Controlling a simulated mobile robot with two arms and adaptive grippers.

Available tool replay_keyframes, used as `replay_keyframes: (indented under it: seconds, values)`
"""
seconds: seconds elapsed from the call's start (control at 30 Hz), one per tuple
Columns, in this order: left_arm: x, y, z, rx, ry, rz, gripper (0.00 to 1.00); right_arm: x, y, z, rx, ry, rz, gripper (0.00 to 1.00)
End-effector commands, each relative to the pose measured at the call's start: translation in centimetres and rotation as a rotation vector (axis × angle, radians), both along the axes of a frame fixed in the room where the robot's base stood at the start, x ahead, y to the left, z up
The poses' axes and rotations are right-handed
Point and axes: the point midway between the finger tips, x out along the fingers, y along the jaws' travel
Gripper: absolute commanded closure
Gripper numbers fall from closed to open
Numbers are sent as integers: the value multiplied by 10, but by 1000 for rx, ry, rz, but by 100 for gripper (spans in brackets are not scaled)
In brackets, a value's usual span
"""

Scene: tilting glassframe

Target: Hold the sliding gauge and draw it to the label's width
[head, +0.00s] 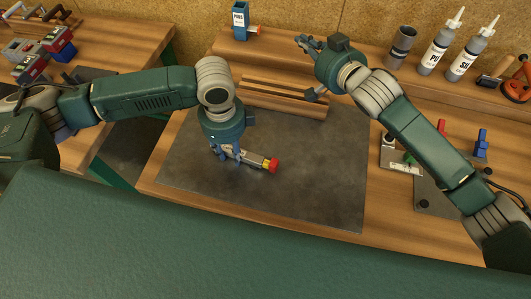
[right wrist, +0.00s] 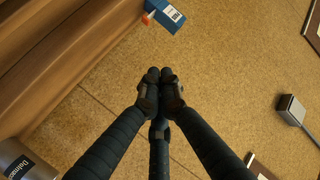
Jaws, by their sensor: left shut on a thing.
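My left gripper (head: 232,160) points down over the dark mat (head: 310,195) and is shut on the sliding gauge (head: 252,159). The gauge is a pale bar with a yellow and red end to the right of the fingers; its other part is hidden by them. My right gripper (head: 309,44) is raised near the back shelf, apart from the gauge. Its fingertips are together and empty in the right wrist view (right wrist: 159,76). A blue box with a white label (head: 240,20) stands on the back shelf; its label also shows in the right wrist view (right wrist: 173,14).
A grooved wooden block (head: 285,97) lies behind the mat. A grey cylinder (head: 401,46) and two labelled bottles (head: 436,53) stand on the shelf at right. A small metal block with a label (head: 405,167) is under my right arm. The mat's right part is clear.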

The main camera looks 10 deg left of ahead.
Motion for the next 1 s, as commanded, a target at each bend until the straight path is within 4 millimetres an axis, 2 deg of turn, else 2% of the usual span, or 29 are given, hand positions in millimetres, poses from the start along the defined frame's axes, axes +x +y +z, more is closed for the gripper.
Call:
replay_keyframes:
  seconds: [0.17,0.3,0.5,0.6,0.7,0.8,1.0]
  values:
    - [0,0,0,0,-1,0,100,-46,25,-25,-264,120,112,100]
    - [0,0,0,0,-1,0,100,-105,38,-44,-498,199,302,100]
    - [0,0,0,0,-1,0,100,-195,34,-58,-804,243,654,100]
    - [0,0,0,0,-1,0,100,-229,26,-60,-910,242,804,100]
    - [0,0,0,0,0,0,100,-249,17,-59,-982,236,907,100]
    - [0,0,0,0,0,0,100,-260,13,-60,-1017,231,963,100]
    - [0,0,0,0,0,0,100,-263,17,-83,-1027,237,981,100]
